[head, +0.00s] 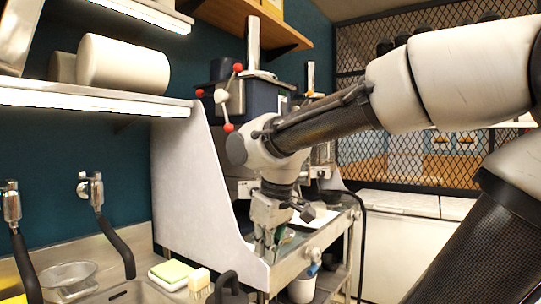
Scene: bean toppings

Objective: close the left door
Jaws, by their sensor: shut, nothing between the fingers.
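My gripper (266,252) points down in the middle of the head view, at the end of my arm reaching in from the right. Its fingers are together with nothing seen between them. It appears in front of the lower edge of a white upright panel (188,180) and beside a metal counter (318,240); I cannot tell whether it touches either. I cannot make out a left door for certain. Its surface may be out of view or hidden behind the counter, panel or my arm.
White low units (400,235) are at the right.

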